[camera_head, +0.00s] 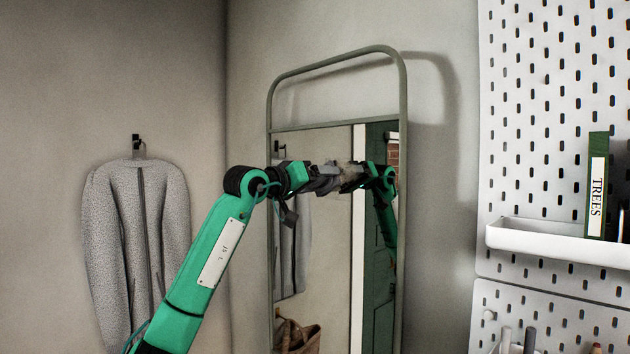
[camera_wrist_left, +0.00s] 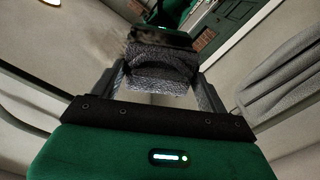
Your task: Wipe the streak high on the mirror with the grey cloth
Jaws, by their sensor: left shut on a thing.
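The tall mirror (camera_head: 328,245) stands against the wall in a grey-green frame. A brownish streak (camera_head: 352,174) shows high on its glass; in the left wrist view a brown smudge (camera_wrist_left: 122,52) lies just beyond the cloth. My left gripper (camera_head: 322,178) is raised in front of the upper glass and shut on the grey cloth (camera_wrist_left: 157,82). The cloth is bunched between the two fingers and faces the mirror, at or very near the glass beside the streak. I cannot tell whether it touches. My right gripper is in neither view.
A grey fleece jacket (camera_head: 135,225) hangs from a hook at left. A white pegboard (camera_head: 540,110) with a shelf (camera_head: 555,244) and a green book (camera_head: 597,185) is at right.

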